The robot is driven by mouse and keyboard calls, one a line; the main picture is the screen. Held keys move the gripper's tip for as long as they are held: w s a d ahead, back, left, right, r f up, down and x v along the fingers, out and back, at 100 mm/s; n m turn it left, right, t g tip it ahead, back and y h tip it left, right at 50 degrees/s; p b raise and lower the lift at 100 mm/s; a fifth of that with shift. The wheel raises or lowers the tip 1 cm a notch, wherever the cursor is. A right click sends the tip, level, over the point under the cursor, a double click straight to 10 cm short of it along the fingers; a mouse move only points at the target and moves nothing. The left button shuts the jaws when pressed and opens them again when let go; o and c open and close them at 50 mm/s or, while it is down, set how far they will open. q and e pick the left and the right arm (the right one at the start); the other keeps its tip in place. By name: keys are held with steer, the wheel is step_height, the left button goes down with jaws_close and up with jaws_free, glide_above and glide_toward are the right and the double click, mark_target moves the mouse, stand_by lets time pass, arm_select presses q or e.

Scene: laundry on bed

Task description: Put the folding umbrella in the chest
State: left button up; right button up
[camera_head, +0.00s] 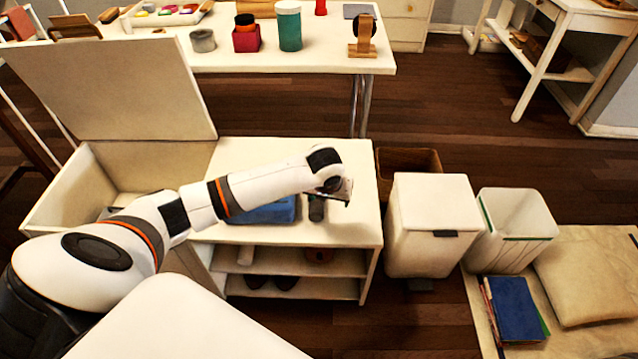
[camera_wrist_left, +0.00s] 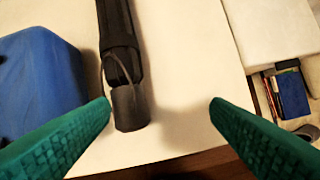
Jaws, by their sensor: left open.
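The dark folding umbrella (camera_head: 316,209) lies on the white top of a low shelf unit. In the left wrist view the umbrella (camera_wrist_left: 121,50) runs lengthwise, with a grey handle end and a strap loop pointing down the picture. My left gripper (camera_head: 339,190) is over the shelf top, above the umbrella. Its green fingers (camera_wrist_left: 161,103) are open, with the handle end between them in the picture, closer to the left finger; nothing is held. The chest (camera_head: 62,196) stands open at the left, its lid (camera_head: 110,85) raised. My forearm hides part of its interior and part of the umbrella.
A blue object (camera_head: 270,212) lies just left of the umbrella on the shelf top (camera_head: 355,225). A white lidded bin (camera_head: 430,215), a brown basket (camera_head: 408,160) and an open white bin (camera_head: 518,225) stand at the right. A cluttered table (camera_head: 340,62) stands behind.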

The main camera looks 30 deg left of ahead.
arm_select(q)
steer(key=w+a+r+n, duration=0.1)
steer(key=a, duration=0.1)
steer(key=w+a+r, duration=0.1)
steer(key=a, duration=0.1)
steer(key=w+a+r+n+y, duration=0.1)
steer(key=a, duration=0.1)
steer(key=shift+w+a+r+n, duration=0.1)
steer(key=shift+w+r+n, duration=0.05)
steer(key=shift+r+n, duration=0.2)
steer(key=shift+w+a+f, duration=0.15)
steer(key=shift+f, duration=0.15)
steer(key=b+x, duration=0.2)
steer(key=x, duration=0.3)
steer(key=shift+w+f, duration=0.1)
steer(key=shift+f, duration=0.1)
steer(key=shift+w+f+b, duration=0.15)
steer(key=shift+f+b, duration=0.15)
steer(key=shift+f, duration=0.15)
steer(key=shift+b+x, duration=0.6)
steer(key=shift+x, duration=0.4)
steer(key=shift+b+x, duration=0.45)
steer(key=shift+x, duration=0.65)
steer(key=shift+f, duration=0.2)
arm_select(e)
steer(key=v, duration=1)
steer(key=shift+w+t, duration=0.35)
steer(key=shift+t, duration=0.05)
steer(key=shift+d, duration=0.1)
